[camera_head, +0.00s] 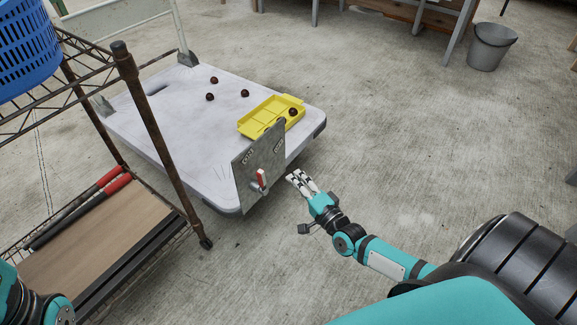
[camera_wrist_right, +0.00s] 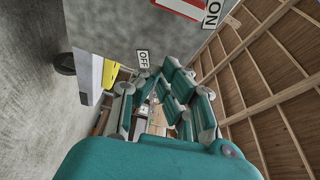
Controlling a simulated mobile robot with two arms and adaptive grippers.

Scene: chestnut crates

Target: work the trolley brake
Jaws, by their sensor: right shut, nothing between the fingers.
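The trolley (camera_head: 170,125) has a pale flat deck and stands left of centre. A grey metal plate (camera_head: 243,181) stands upright at its near corner, with ON and OFF labels. My right gripper (camera_head: 297,177) is shut and empty, just right of the plate, apart from the lever. My left gripper is out of view; only part of that arm shows at lower left.
A yellow divided tray (camera_head: 262,112) lies on the deck with a chestnut (camera_head: 292,112) in it; a few others lie loose. A rusty wire rack (camera_head: 150,120) with a blue basket (camera_head: 25,45) stands at left. A bucket (camera_head: 490,47) stands far right. Floor right of the trolley is clear.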

